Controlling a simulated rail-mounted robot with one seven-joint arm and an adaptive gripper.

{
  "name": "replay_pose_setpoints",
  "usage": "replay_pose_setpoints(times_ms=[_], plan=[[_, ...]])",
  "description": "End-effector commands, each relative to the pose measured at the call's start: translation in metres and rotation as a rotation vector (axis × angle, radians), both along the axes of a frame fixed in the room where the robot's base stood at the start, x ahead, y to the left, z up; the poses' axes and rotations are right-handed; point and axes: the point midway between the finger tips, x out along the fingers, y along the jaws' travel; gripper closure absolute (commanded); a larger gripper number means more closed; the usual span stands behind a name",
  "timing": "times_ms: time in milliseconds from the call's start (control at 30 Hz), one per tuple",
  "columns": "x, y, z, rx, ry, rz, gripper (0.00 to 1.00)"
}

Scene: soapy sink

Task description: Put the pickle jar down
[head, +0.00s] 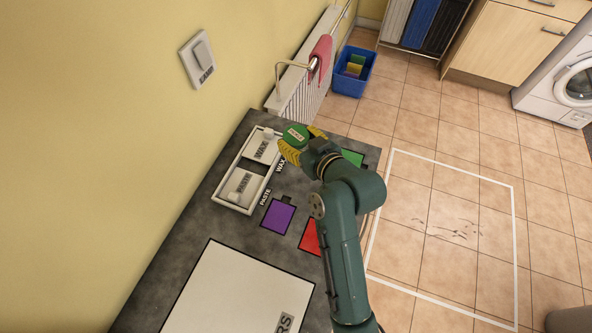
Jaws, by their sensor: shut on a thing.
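The pickle jar (296,133) shows as a green lid with a pale label, seen from above. My gripper (298,143), with yellow fingers, is shut on it near the far end of the dark counter (222,223). The jar's body is mostly hidden below the lid and by the fingers. I cannot tell whether it touches the counter.
A white tray (231,207) marked WAX and PASTE holds pale items left of my gripper. Purple (278,217), red (309,237) and green (352,157) patches lie on the counter. A large white panel (235,300) is nearer. A red towel (321,55) hangs beyond.

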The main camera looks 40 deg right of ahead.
Motion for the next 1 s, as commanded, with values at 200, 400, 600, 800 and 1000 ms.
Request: replay_pose_setpoints(times_ms=[200,400,600,800,1000], plan=[[-0.001,-0.01,-0.032,0.002,0.003,-0.016,0.77],[-0.001,-0.009,-0.063,0.001,0.002,-0.014,0.77],[0.0,-0.009,-0.097,0.0,-0.001,-0.014,0.77],[0.0,-0.009,-0.099,-0.002,-0.004,-0.014,0.77],[0.0,-0.009,-0.105,-0.001,-0.001,-0.014,0.34]])
